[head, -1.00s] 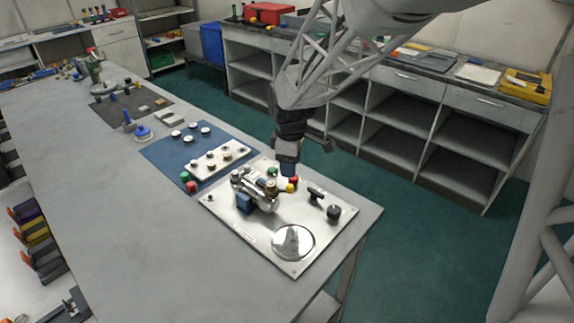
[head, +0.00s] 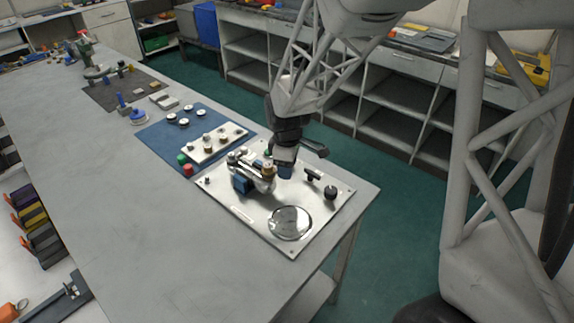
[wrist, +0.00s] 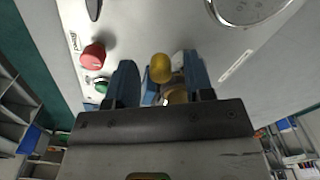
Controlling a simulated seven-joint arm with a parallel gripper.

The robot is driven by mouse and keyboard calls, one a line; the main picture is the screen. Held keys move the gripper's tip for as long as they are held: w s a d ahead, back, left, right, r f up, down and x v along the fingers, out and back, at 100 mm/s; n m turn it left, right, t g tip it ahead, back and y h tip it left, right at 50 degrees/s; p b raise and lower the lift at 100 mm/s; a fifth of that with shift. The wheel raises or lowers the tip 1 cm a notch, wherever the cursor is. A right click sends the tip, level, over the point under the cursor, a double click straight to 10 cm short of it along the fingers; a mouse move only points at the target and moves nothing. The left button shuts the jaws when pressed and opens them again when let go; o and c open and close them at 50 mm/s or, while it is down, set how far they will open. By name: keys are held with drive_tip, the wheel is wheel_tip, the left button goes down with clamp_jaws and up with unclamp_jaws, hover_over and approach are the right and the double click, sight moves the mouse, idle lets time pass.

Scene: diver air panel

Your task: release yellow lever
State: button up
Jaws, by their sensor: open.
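The yellow lever's rounded knob (wrist: 160,68) shows in the wrist view between the two blue fingers of my gripper (wrist: 160,78). The fingers are open, with the knob closer to the right one; whether they touch it I cannot tell. In the head view my gripper (head: 286,171) is low over the metal panel (head: 250,219) and hides the yellow knob. A brass-coloured round part (wrist: 177,95) shows below the knob in the wrist view.
A red knob (wrist: 93,54) and a green knob (wrist: 101,85) are left of the fingers in the wrist view. A metal valve body with a blue block (head: 240,184), a black knob (head: 330,192) and a round gauge (head: 290,222) are nearby.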

clamp_jaws()
drive_tip(key=shift+s, duration=0.15)
drive_tip(key=shift+s+a+m, duration=0.1)
drive_tip(key=shift+s+m, duration=0.15)
drive_tip(key=shift+m, duration=0.4)
drive_tip(key=shift+s+m, duration=0.25)
drive_tip(key=shift+m, duration=0.4)
unclamp_jaws()
drive_tip(key=shift+r, duration=0.1)
